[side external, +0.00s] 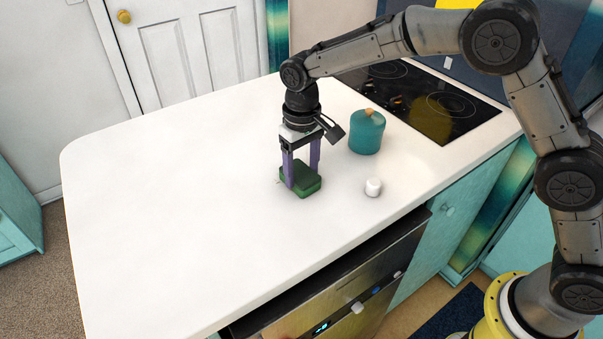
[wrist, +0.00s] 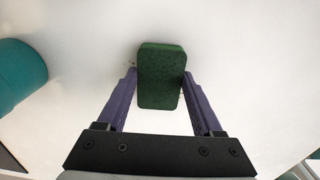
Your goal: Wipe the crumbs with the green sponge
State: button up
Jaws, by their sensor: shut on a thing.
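The green sponge (side external: 307,186) is on the white counter, or just over it, in the side external view. My gripper (side external: 301,178) points down with its purple fingers on either side of the sponge and is shut on it. In the wrist view the sponge (wrist: 161,78) stands between the two fingertips (wrist: 160,82). A few tiny dark crumbs (wrist: 131,66) show beside the sponge's left edge in the wrist view. In the side external view small specks (side external: 278,182) show at the sponge's left. Whatever lies under the sponge is hidden.
A teal lidded canister (side external: 366,134) stands right of my gripper, towards the black cooktop (side external: 440,112). The counter's left part (side external: 160,200) is clear.

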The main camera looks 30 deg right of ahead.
jog(key=shift+w, duration=3.1)
jog(key=shift+d, duration=0.9)
jog(key=shift+s+d, duration=0.1)
jog(key=shift+s, duration=3.7)
jog(key=shift+s+r, duration=0.1)
jog(key=shift+r, duration=3.95)
